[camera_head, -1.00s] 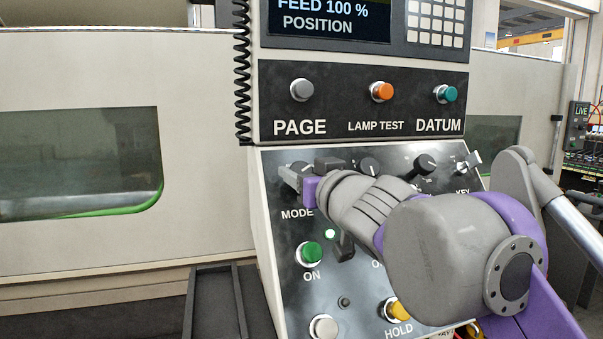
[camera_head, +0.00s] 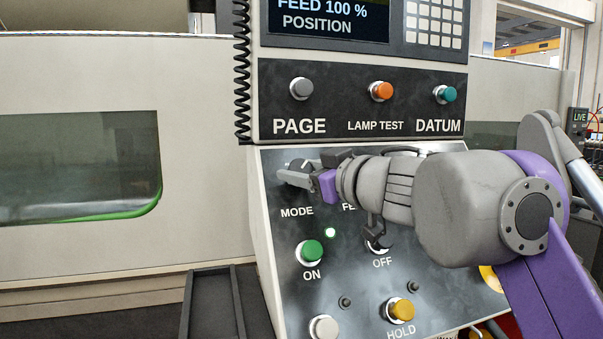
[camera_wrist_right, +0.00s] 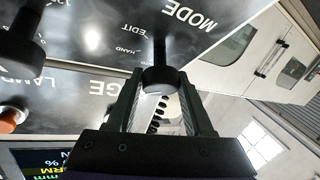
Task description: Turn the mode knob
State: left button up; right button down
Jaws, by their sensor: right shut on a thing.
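The mode knob (camera_wrist_right: 160,78) is dark and round and stands out from the sloped black panel, near the MODE lettering. In the head view the knob (camera_head: 303,163) is mostly covered by my right gripper (camera_head: 290,175), at the panel's upper left. My right gripper also shows in the wrist view (camera_wrist_right: 160,95), with one finger on each side of the knob, shut on it. Where the knob points is not clear. My left gripper is not in view.
The green ON button (camera_head: 312,251), the OFF button (camera_head: 379,242) and the yellow HOLD button (camera_head: 400,309) lie below. PAGE (camera_head: 302,89), LAMP TEST (camera_head: 381,91) and DATUM (camera_head: 445,94) buttons are above. My right arm hides the panel's upper right. A coiled cable (camera_head: 242,75) hangs at left.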

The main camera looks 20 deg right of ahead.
jog(key=n+g+y+p, duration=0.1)
jog(key=n, duration=0.1)
jog(key=n+g+y+p, duration=0.1)
jog(key=n+p, duration=0.1)
jog(key=n+g+p, duration=0.1)
jog(key=n, duration=0.1)
jog(key=shift+r+n+y, duration=0.3)
jog(key=shift+n+y, duration=0.1)
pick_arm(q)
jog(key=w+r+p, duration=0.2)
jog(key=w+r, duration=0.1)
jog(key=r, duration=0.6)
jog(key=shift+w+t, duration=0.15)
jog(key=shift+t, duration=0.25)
pick_arm(e)
jog(key=shift+f+n+g, duration=0.2)
jog(key=shift+n+g, duration=1)
jog(key=shift+n, duration=0.3)
jog(key=shift+c, duration=1.6)
grip_release()
jog(key=shift+a, duration=0.15)
jog(key=shift+d, duration=0.2)
jog(key=shift+s+d, duration=0.2)
jog(key=shift+s, duration=0.05)
jog(key=v, duration=1)
